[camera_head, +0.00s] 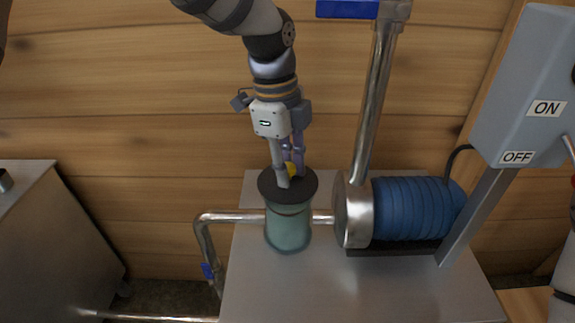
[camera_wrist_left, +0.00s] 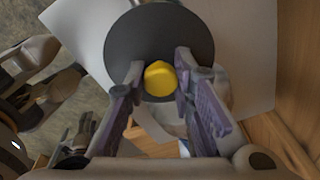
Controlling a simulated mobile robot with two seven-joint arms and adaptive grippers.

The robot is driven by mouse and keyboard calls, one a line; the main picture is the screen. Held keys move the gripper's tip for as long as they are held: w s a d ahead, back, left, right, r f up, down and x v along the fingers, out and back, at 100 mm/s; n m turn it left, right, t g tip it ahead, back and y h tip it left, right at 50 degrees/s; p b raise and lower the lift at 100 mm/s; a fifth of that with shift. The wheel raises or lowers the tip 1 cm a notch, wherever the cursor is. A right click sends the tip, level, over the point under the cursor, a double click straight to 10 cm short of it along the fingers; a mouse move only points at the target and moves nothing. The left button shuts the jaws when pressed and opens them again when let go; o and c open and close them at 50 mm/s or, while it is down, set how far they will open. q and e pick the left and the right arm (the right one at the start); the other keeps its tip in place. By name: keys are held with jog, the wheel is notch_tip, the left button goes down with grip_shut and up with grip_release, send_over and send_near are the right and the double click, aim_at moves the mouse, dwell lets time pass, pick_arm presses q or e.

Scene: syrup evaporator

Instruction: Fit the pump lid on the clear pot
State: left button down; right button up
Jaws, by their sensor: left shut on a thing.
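The pump lid (camera_head: 305,186) is a dark round disc with a yellow knob (camera_head: 292,168) at its middle. It lies level over the mouth of the clear pot (camera_head: 288,233), a greenish see-through cylinder on the metal pump stand. I cannot tell whether the lid is fully seated. My left gripper (camera_head: 286,180) comes down from above and is shut on the knob. In the left wrist view, the yellow knob (camera_wrist_left: 160,79) sits between the fingers (camera_wrist_left: 158,85), and the lid (camera_wrist_left: 150,35) hides the pot below.
A blue motor (camera_head: 415,208) with a round metal pump head (camera_head: 353,212) stands right of the pot. Pipes run beside it, one upright (camera_head: 377,100). A grey ON/OFF switch box (camera_head: 530,85) is at right. The stand's front top (camera_head: 340,290) is clear.

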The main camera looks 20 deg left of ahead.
pick_arm(q)
jog(key=shift+f, duration=0.15)
dwell(0.7)
jog(key=c, duration=1.3)
grip_release()
notch_tip(320, 180, up, 12)
jog(key=a, duration=0.1)
jog(key=shift+a, duration=0.2)
